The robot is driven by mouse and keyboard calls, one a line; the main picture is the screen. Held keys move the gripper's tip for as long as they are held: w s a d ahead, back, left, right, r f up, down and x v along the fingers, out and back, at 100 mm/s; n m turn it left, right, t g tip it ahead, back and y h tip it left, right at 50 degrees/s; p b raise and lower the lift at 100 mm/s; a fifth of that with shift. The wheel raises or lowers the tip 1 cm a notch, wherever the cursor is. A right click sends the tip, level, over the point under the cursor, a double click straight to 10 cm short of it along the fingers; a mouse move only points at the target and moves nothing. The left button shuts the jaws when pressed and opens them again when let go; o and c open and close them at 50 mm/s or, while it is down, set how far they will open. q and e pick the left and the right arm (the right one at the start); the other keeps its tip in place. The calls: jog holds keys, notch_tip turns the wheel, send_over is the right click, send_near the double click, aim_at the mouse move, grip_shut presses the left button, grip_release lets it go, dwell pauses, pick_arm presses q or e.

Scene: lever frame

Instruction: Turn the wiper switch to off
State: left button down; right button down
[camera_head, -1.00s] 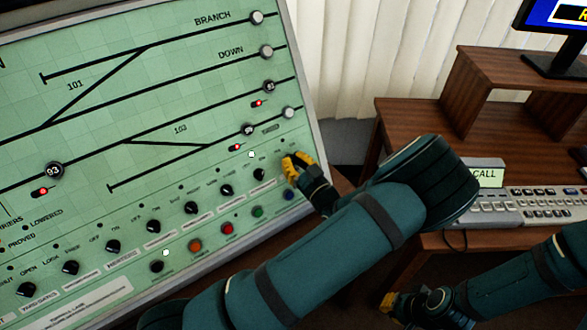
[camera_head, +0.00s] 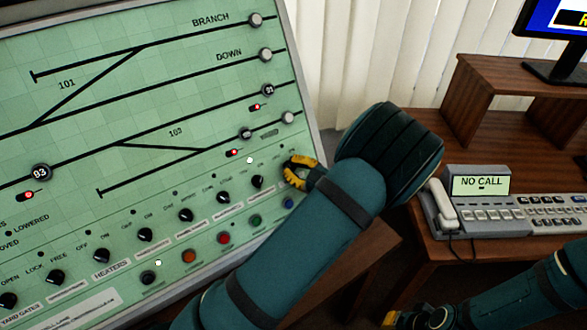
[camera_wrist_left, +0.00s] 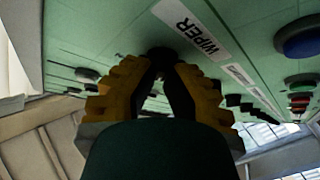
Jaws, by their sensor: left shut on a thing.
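The wiper switch is a dark knob (camera_wrist_left: 162,54) at the right end of the lower knob row on the green panel (camera_head: 200,75). Its white WIPER label (camera_wrist_left: 190,30) is beside it in the left wrist view. My left gripper (camera_head: 288,171), with yellow fingertips, is shut on this knob and hides it in the head view. The fingertips also show in the left wrist view (camera_wrist_left: 163,68), converging around the knob. The knob's pointer direction is hidden. My right gripper (camera_head: 389,319) is low at the bottom of the head view, away from the panel; its jaws are not clear.
Other black knobs, such as one just left (camera_head: 257,181), sit close by. Coloured buttons, including a blue one (camera_head: 288,203), lie below. A brown desk (camera_head: 485,250) with a telephone (camera_head: 442,207) and a NO CALL display (camera_head: 481,182) stands right.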

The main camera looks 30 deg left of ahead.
pick_arm(q)
jog(key=shift+a, duration=0.1)
dwell(0.3)
jog(key=c, duration=1)
grip_release()
jog(key=d, duration=0.4)
jog(key=s+d, duration=0.1)
jog(key=d, duration=0.3)
jog(key=s+d, duration=0.1)
jog(key=d, duration=0.3)
jog(key=shift+s, duration=0.1)
jog(key=shift+a, duration=0.1)
